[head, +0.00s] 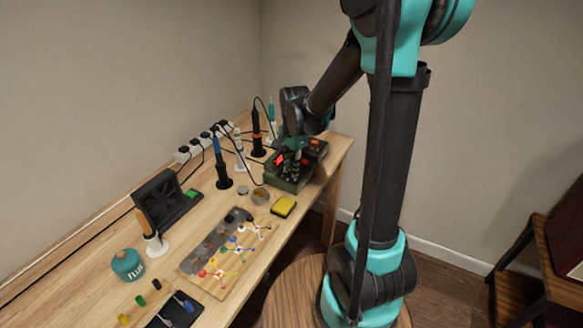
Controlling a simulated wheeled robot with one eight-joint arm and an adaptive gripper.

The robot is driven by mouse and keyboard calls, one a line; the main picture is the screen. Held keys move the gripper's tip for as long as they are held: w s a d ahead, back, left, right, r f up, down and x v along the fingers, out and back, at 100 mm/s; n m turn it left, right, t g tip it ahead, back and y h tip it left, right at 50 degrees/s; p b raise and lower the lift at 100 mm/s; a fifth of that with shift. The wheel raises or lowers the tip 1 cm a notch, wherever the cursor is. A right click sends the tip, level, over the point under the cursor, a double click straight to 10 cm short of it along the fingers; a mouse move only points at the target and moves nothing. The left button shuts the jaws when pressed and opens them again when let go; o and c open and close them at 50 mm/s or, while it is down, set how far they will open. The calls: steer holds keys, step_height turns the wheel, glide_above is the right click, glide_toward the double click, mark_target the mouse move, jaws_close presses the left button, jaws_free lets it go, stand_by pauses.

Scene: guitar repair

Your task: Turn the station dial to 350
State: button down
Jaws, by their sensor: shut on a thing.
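The soldering station (288,183) is a dark green box at the far right end of the workbench. Its small display (280,160) glows red, but the figures are too small to read. My gripper (297,164) reaches down to the front of the station, just right of the display. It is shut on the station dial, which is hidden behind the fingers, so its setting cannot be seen.
Soldering irons in stands (221,170) and a power strip (202,142) with cables line the wall side. A yellow sponge (283,207) and a small round tin (260,195) sit before the station.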

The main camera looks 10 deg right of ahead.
steer(key=shift+m, duration=0.5)
steer(key=c, duration=1.3)
jaws_free()
steer(key=shift+o, duration=0.2)
step_height(320, 180, up, 12)
steer(key=shift+s+d, duration=0.15)
steer(key=shift+s, duration=0.2)
steer(key=s+d+f+n+t, duration=0.1)
steer(key=s+d+f+n, duration=0.3)
steer(key=s+f+n, duration=0.2)
steer(key=s+d+f+n+t, duration=0.2)
steer(key=s+d+f+n, duration=0.3)
steer(key=s, duration=0.4)
step_height(320, 180, down, 3)
steer(key=shift+s+d+r+n+t, duration=0.1)
steer(key=shift+s+d+n+t, duration=0.2)
steer(key=shift+n, duration=0.4)
